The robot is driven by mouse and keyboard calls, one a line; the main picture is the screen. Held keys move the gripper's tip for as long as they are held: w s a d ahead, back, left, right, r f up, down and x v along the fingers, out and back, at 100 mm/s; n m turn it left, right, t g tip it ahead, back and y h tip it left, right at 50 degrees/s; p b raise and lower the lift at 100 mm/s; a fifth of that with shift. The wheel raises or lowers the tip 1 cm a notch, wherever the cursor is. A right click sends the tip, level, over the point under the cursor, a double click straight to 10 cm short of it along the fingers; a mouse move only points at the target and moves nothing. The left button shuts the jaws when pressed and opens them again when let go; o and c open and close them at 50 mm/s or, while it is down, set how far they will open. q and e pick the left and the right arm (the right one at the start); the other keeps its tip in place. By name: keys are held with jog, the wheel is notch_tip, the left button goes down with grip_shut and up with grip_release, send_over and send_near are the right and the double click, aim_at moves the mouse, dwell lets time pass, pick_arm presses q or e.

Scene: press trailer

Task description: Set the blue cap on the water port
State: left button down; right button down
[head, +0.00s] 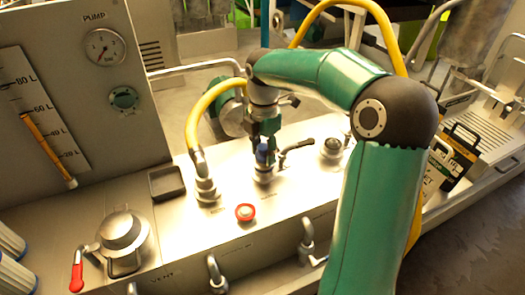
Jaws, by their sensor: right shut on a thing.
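My right gripper (264,143) points down over the middle of the pale metal bench and is shut on the blue cap (262,156). The cap is small and partly hidden by the fingers. Directly below it is a short metal port (263,175), which appears to be the water port; its label is too small to read. The cap looks upright and in line with the port. I cannot tell whether it touches the port or hangs just above it. My left gripper is not in view.
A yellow hose ends in a fitting (206,188) left of the port. A lever handle (296,147) and another round fitting (332,147) stand to the right. A red-ringed button (245,212) is in front. A black tray (166,184) and lidded metal housing (122,235) are left.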

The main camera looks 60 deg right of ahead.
aim_at(264, 147)
jog(key=shift+f+b, duration=0.4)
jog(key=shift+f, duration=0.2)
jog(key=c, duration=0.8)
grip_release()
jog(key=shift+c, duration=0.2)
jog(key=shift+r, duration=0.15)
notch_tip(264, 147, up, 11)
jog(key=p, duration=1)
